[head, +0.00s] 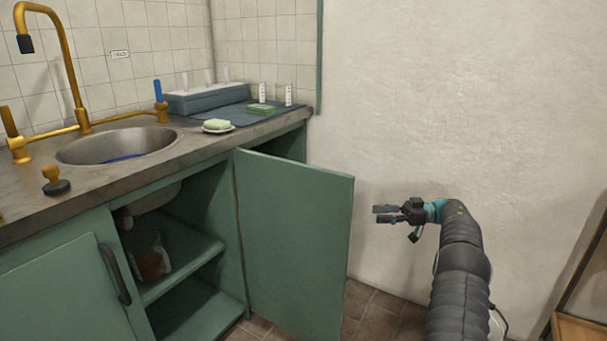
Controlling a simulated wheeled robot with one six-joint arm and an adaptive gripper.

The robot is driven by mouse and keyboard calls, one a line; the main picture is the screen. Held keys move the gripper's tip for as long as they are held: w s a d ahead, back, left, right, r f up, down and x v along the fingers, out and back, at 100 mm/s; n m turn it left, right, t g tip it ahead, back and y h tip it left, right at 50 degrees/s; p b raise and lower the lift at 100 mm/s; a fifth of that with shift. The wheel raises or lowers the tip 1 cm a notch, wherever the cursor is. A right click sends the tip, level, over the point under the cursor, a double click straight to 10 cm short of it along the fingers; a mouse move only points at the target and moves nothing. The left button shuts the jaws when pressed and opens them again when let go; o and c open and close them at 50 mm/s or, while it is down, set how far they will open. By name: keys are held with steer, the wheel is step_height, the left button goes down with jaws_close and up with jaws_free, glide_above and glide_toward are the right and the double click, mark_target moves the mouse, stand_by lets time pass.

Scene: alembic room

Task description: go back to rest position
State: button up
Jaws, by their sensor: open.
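My gripper (385,214) is at the right of the head view, in front of the bare wall. It points left, its fingers are apart, and nothing shows between them. My arm comes up from the bottom right in a dark padded sleeve. The gripper appears to the right of the open green cabinet door (293,240), with a gap in the picture between them.
The counter (85,190) holds a sink (118,144) with a brass tap (62,50), a soap dish (218,128) and a grey rack (207,98). The open cabinet has shelves (180,262) with a bag (150,258). A wooden piece (580,333) stands at lower right.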

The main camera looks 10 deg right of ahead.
steer(key=w+d+f+m+t+h, duration=0.2)
steer(key=w+d+t+h, duration=0.1)
steer(key=w+t, duration=0.25)
steer(key=w+d+f+m+t+h, duration=0.2)
steer(key=w+f+t, duration=0.15)
steer(key=w, duration=0.25)
steer(key=w+d+m+t+h, duration=0.2)
steer(key=d+m+t+h, duration=0.2)
steer(key=d+m+h, duration=0.75)
steer(key=s+a+r+m+g+h, duration=0.1)
steer(key=s+a+r+g+h, duration=0.15)
steer(key=s+a+g, duration=0.65)
steer(key=s+a+r+m+g+h, duration=0.1)
steer(key=s+a+m+h, duration=0.15)
steer(key=s, duration=1.25)
steer(key=s+a+r+n+y, duration=0.1)
steer(key=s+a+r, duration=0.2)
steer(key=s+a, duration=0.6)
steer(key=s+a+r+y, duration=0.1)
steer(key=s+a+r, duration=0.1)
steer(key=s+a, duration=0.7)
steer(key=s+a+r+n+y, duration=0.1)
steer(key=s+a+r, duration=0.2)
steer(key=s+a, duration=0.7)
steer(key=shift+s+r+n+y, duration=0.3)
steer(key=shift+s+r+y, duration=0.05)
steer(key=shift+s, duration=1.95)
